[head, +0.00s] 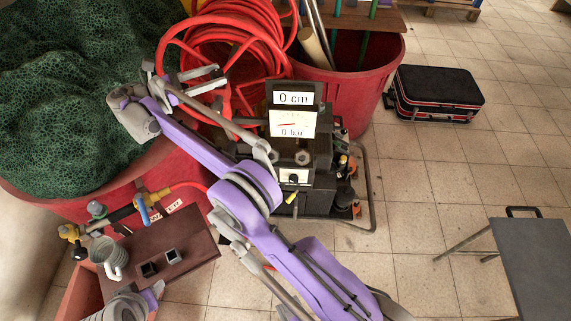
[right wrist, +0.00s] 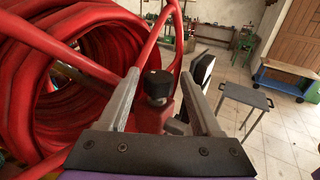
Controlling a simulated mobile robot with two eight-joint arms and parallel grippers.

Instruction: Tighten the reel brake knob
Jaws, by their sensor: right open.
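The red hose reel (head: 228,48) stands at the top middle of the head view, with red hose wound on it. In the right wrist view its coils (right wrist: 85,75) fill the left side. The black reel brake knob (right wrist: 156,84) sits on a grey stem against the red frame. My right gripper (right wrist: 160,76) is open. Its fingers stand left and right of the knob, with visible gaps on both sides. In the head view the right gripper (head: 208,79) reaches in front of the reel, and I cannot make out the knob there. My left gripper is not visible.
A device with gauge displays (head: 293,123) stands right of the reel. A red bin (head: 345,95) with poles is behind it, and a green net (head: 75,90) lies at left. A black case (head: 438,90) and a grey table (head: 540,262) are at right. Floor between them is clear.

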